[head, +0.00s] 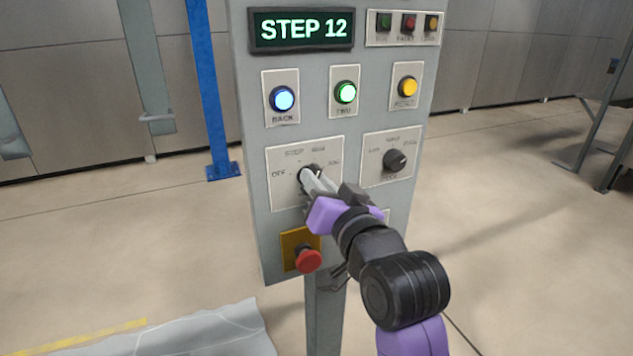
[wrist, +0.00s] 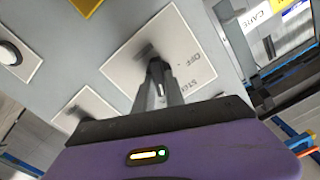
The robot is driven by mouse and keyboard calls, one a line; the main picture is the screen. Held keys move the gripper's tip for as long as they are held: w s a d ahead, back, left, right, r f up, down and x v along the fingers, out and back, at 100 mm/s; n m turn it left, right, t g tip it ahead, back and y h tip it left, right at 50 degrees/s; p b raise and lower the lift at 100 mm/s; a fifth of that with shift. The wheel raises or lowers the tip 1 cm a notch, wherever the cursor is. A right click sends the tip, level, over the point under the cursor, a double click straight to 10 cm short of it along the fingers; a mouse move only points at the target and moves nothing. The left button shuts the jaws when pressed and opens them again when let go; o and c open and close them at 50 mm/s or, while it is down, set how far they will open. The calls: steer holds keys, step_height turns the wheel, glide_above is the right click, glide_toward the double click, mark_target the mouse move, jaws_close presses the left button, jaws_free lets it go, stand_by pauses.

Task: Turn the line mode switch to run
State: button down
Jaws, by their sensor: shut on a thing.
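The line mode switch is a dark round knob (head: 308,172) on a white plate (head: 277,190) at the left middle of the grey control panel. Its plate has labels running from OFF on the left through STEP at the top left to the right side; the right-hand labels are blurred. My gripper (head: 312,180) is at the knob with its fingers closed on it. The fingers hide part of the knob, and I cannot tell for certain which position it points to.
A second dark knob (head: 395,160) sits to the right. Above are blue (head: 282,98), green (head: 345,92) and yellow (head: 408,87) buttons and a STEP 12 display (head: 303,29). A red mushroom button (head: 308,260) sits close below my gripper.

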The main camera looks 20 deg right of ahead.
steer(key=c, duration=1.4)
jaws_free()
steer(key=s+b, duration=0.1)
steer(key=s, duration=0.6)
steer(key=shift+s, duration=0.4)
